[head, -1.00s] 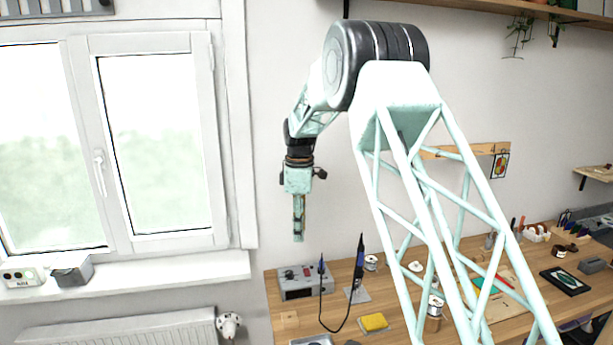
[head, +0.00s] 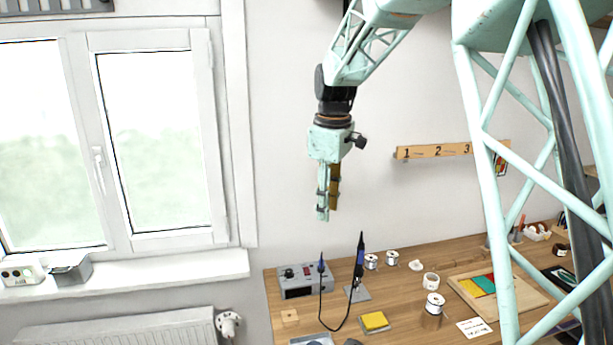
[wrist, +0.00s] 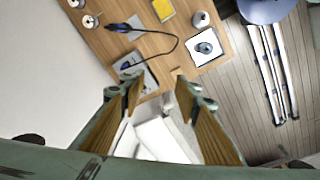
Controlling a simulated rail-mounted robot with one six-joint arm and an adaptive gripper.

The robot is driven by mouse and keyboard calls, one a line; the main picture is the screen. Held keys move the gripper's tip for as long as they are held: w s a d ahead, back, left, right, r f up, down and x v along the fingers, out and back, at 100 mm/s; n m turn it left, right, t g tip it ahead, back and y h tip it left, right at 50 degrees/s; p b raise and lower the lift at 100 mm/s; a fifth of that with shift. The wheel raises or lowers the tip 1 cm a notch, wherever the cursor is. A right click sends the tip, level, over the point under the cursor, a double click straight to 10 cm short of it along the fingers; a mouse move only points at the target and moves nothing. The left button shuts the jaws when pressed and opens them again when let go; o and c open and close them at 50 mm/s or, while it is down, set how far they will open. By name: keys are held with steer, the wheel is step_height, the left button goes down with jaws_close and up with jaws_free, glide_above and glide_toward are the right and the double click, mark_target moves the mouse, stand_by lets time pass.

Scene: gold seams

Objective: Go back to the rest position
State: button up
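My gripper (head: 328,208) hangs pointing down in the head view, high in front of the bare wall and well above the workbench (head: 400,318). In the wrist view, my gripper (wrist: 157,88) has its two wood-coloured fingers apart. Nothing is held between them; only the bench edge and pale surfaces far below show in the gap.
Below stand a grey soldering station (head: 305,282), a soldering iron (head: 359,262), a yellow sponge (head: 375,321) and several solder spools. A wooden tray (head: 515,295) with coloured pieces lies to the right. A numbered wooden rail (head: 433,151) is on the wall. The window is left.

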steer(key=s+d+r+m+b, duration=0.1)
steer(key=s+d+r+m, duration=0.15)
steer(key=s, duration=0.55)
steer(key=s+d+r+m+t, duration=0.15)
steer(key=s+d+r, duration=0.25)
steer(key=s, duration=0.4)
steer(key=s+d+r+m+b, duration=0.1)
steer(key=s+d+r+m, duration=0.15)
steer(key=s, duration=0.55)
steer(key=s+d+f+m, duration=0.2)
steer(key=s, duration=0.7)
steer(key=s+d+f+m+t+b, duration=0.1)
steer(key=s+d+f+m, duration=0.1)
steer(key=s, duration=0.8)
steer(key=s+d+f+m, duration=0.2)
steer(key=s, duration=0.8)
steer(key=shift+f, duration=0.3)
steer(key=shift+m+b, duration=0.25)
steer(key=shift+b, duration=0.05)
